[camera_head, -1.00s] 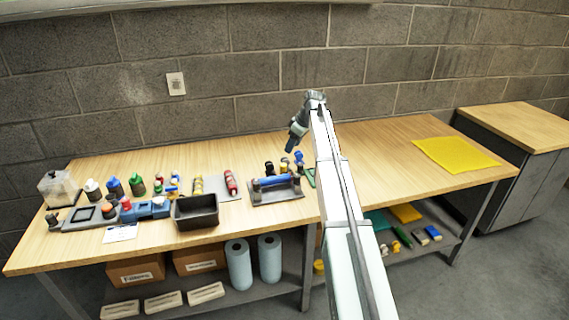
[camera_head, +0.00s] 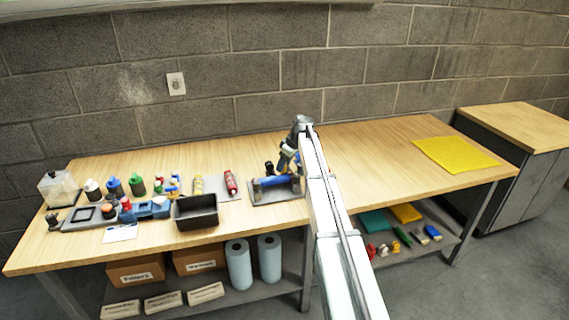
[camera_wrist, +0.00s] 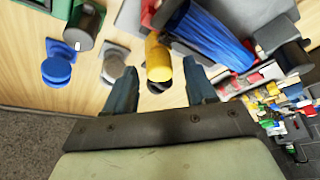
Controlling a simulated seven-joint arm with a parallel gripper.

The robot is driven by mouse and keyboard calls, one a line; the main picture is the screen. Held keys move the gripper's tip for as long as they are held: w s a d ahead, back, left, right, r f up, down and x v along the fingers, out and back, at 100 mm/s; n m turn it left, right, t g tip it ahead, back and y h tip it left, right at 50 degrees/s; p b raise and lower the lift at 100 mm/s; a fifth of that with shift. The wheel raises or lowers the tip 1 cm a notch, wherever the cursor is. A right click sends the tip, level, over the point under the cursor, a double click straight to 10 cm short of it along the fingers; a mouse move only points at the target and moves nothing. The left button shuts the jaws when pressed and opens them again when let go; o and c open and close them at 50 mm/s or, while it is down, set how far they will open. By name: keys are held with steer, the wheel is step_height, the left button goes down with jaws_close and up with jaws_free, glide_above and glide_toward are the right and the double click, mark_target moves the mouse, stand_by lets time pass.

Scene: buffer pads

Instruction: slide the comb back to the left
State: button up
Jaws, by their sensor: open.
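The blue ribbed roller (camera_wrist: 215,35) lies between grey end posts on a grey tray; it also shows in the head view (camera_head: 274,182). A yellow handle (camera_wrist: 158,52), apparently the comb's, stands beside the roller in the wrist view; the comb's teeth are not clearly visible. My gripper (camera_wrist: 160,70) is open, with one finger on each side of the yellow handle's near end. Gaps show between the handle and both fingers. In the head view my gripper (camera_head: 288,164) hangs over the back right of the tray (camera_head: 263,198) and hides the handle.
A black bin (camera_head: 196,212) stands left of the tray. The bench is clear right of my arm, up to a yellow cloth (camera_head: 456,154).

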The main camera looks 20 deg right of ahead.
jaws_close()
stand_by(0.4)
